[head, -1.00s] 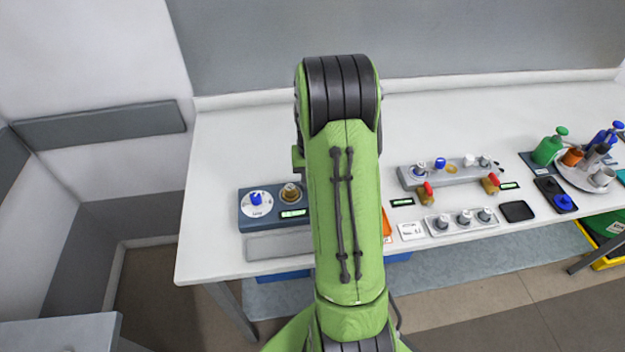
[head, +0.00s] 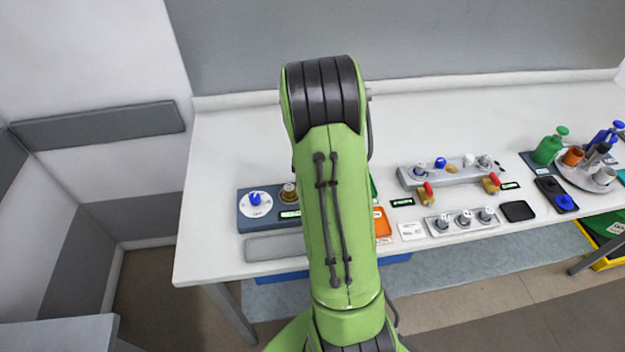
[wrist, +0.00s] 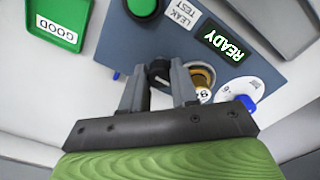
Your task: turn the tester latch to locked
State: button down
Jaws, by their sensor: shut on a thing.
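The leak tester is a blue-grey box (head: 243,217) at the left of the bench in the head view. In the wrist view its panel (wrist: 140,47) shows a "LEAK TEST" label and a lit "READY" display (wrist: 227,46). My gripper (wrist: 158,84) has its two grey fingers on either side of a black knob (wrist: 158,70), which looks like the latch, and is shut on it. The fingers hide part of the knob, and no position mark is readable. A brass fitting (wrist: 203,76) is just right of the fingers. In the head view my arm hides the gripper and knob.
A white dial with a blue knob (head: 255,199) is on the tester's left side. A green button (wrist: 141,7) and a green "GOOD" tray (wrist: 58,20) lie near the gripper. A valve rack (head: 440,177) and an orange tray (head: 382,222) are to the right.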

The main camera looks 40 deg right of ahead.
jog(key=shift+w+r+n, duration=0.1)
jog(key=shift+n, duration=0.4)
jog(key=c, duration=0.9)
grip_release()
jog(key=shift+o, duration=0.2)
notch_tip(320, 180, up, 16)
jog(key=p, duration=0.2)
jog(key=shift+p, duration=0.35)
jog(key=shift+a, duration=0.1)
